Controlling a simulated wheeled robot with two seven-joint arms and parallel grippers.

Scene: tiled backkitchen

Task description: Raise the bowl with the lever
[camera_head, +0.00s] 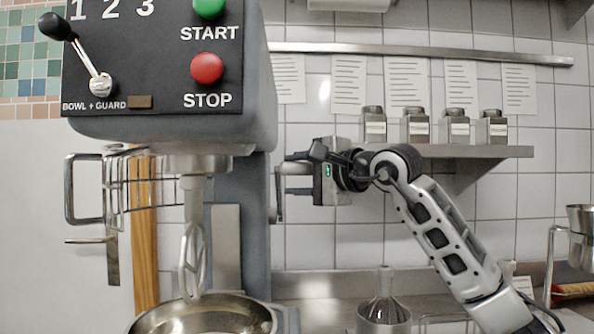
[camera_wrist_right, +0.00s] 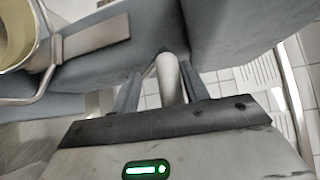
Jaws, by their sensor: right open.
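The mixer's steel bowl (camera_head: 205,318) sits low under the beater, cut off by the bottom edge of the head view. The lever (camera_head: 278,200) is a thin metal handle on the right side of the grey mixer column. My right gripper (camera_head: 289,178) reaches in from the right at the lever. In the right wrist view the lever (camera_wrist_right: 170,78) stands between my two open fingers (camera_wrist_right: 160,95). I cannot tell whether either finger touches it. My left gripper is not in view.
The mixer head (camera_head: 170,70) with green START and red STOP buttons overhangs the bowl. A wire guard (camera_head: 85,190) sticks out at left. A wall shelf (camera_head: 470,151) with several canisters is behind my right arm. A steel whisk-like item (camera_head: 385,300) stands below.

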